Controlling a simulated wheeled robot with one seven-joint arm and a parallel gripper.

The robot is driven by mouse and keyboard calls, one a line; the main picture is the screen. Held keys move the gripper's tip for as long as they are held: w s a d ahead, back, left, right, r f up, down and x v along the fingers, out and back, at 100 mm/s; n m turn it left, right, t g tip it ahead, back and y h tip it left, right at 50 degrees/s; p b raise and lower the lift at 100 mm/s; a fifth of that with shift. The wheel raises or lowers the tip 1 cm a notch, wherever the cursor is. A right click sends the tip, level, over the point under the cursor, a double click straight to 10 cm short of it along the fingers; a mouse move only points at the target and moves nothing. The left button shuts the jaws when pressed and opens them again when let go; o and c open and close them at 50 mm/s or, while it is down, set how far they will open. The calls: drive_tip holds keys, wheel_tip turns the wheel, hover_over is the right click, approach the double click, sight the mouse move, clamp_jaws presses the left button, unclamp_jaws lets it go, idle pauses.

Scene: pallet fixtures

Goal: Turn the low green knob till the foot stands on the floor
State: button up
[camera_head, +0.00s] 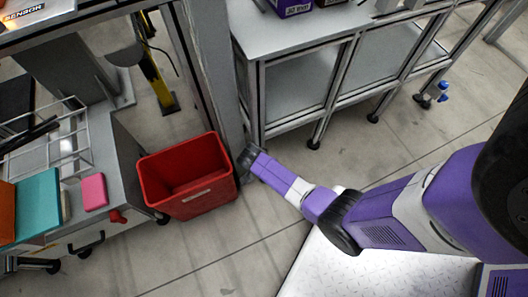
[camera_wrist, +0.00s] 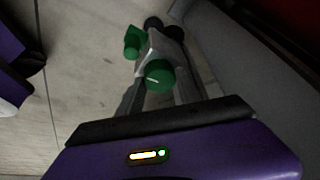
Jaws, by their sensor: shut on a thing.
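In the wrist view, a round green knob (camera_wrist: 160,75) with a pale mark on its face lies ahead of the palm. My gripper (camera_wrist: 162,84) is shut on it, with a grey finger on either side. A second green part (camera_wrist: 133,42) sits just beyond, to the left. Dark round parts (camera_wrist: 153,23) show behind the knob; I cannot tell which is the foot or whether it touches the floor. In the head view, my gripper (camera_head: 250,156) is low at the base of a grey post, and the knob is hidden.
A red bin (camera_head: 190,205) stands close to the left of my gripper. A grey bench (camera_head: 85,225) with a pink block (camera_head: 94,191) is further left. A shelved table (camera_head: 300,42) stands behind, with a blue part (camera_head: 443,86) on one leg. Floor (camera_head: 210,255) in front is clear.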

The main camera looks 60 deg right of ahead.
idle(0.4)
drive_tip(key=o, duration=1.3)
drive_tip(key=shift+o, duration=0.3)
drive_tip(key=shift+w, duration=0.1)
drive_tip(key=shift+r, duration=0.1)
